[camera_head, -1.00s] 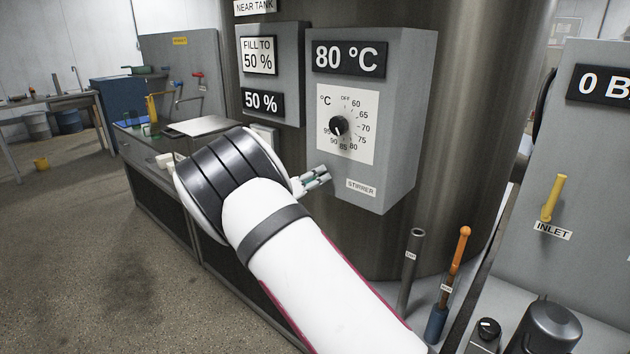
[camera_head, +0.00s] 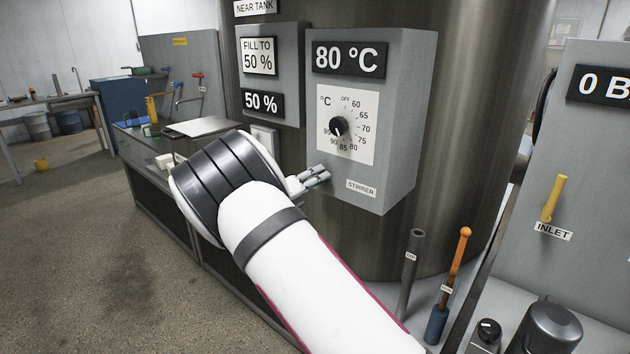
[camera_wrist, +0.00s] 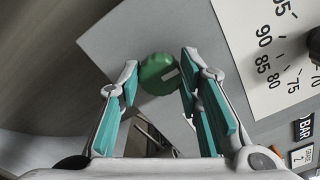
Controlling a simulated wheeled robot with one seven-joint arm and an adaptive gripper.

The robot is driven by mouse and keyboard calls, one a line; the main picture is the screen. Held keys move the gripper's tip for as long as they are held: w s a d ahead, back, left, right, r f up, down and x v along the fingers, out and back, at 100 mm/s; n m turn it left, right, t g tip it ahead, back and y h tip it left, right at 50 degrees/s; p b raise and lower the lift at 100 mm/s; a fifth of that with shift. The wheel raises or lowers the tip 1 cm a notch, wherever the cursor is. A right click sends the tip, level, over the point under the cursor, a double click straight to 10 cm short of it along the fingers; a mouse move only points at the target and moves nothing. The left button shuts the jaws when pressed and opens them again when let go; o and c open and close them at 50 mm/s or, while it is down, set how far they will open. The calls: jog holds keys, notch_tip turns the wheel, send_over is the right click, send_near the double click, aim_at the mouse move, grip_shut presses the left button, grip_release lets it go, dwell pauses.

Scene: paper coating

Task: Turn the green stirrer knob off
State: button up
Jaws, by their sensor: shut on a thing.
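The green stirrer knob (camera_wrist: 158,74) shows in the wrist view as a round knob with a pale mark, on the face of a grey control box (camera_wrist: 135,35). My gripper (camera_wrist: 159,70) has its two teal-padded fingers on either side of the knob and is shut on it. In the head view my gripper (camera_head: 318,176) is at the lower left of the same box (camera_head: 395,165), left of the STIRRER label (camera_head: 361,187). The knob cannot be made out there.
A black temperature dial (camera_head: 339,126) sits above the gripper on the box, under an 80 °C display (camera_head: 349,58). A fill panel (camera_head: 270,75) is to the left. A metal tank (camera_head: 480,130) stands behind. A yellow INLET handle (camera_head: 554,198) is at right.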

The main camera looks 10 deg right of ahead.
jog(key=o, duration=1.2)
jog(key=shift+c, duration=0.2)
jog(key=v, duration=1.2)
jog(key=shift+a, duration=0.1)
